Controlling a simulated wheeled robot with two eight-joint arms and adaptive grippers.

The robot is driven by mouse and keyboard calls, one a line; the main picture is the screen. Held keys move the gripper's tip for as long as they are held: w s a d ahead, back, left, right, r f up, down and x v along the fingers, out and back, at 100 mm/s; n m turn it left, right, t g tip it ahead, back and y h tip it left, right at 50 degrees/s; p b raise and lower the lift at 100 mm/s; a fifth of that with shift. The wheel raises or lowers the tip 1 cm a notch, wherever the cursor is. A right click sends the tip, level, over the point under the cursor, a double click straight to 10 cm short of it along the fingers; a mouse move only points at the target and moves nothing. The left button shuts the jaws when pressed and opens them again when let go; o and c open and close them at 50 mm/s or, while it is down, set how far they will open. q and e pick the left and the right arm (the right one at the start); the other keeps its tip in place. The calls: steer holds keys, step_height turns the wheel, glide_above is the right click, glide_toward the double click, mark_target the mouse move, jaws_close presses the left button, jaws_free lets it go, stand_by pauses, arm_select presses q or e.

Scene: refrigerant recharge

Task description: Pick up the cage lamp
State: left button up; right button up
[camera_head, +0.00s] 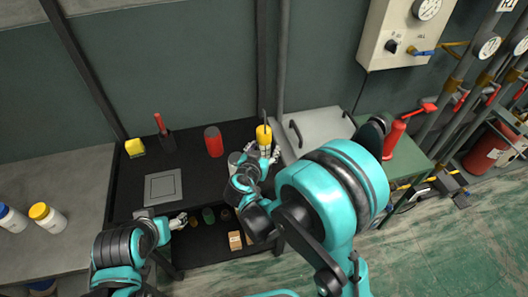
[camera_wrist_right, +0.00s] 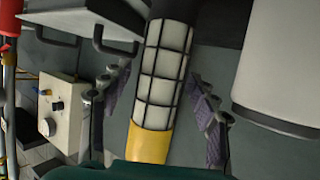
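The cage lamp (camera_head: 264,134) stands on the black bench top near the wall, its yellow part showing in the head view. In the right wrist view the cage lamp (camera_wrist_right: 160,80) fills the middle, a white cylinder under a black grid with a yellow end. My right gripper (camera_head: 262,153) is at the lamp. In the right wrist view its two padded fingers (camera_wrist_right: 163,112) are spread, one on each side of the lamp, with visible gaps. My left gripper (camera_head: 181,221) is low at the bench front, away from the lamp; its finger opening is too small to judge.
A grey case with handles (camera_head: 318,126) stands close right of the lamp. A pale cylinder (camera_wrist_right: 280,70) is near the right gripper. A red can (camera_head: 213,141), a yellow sponge (camera_head: 135,147) and a red-handled tool (camera_head: 165,138) stand farther left. Items fill the lower shelf.

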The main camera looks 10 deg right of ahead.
jaws_close()
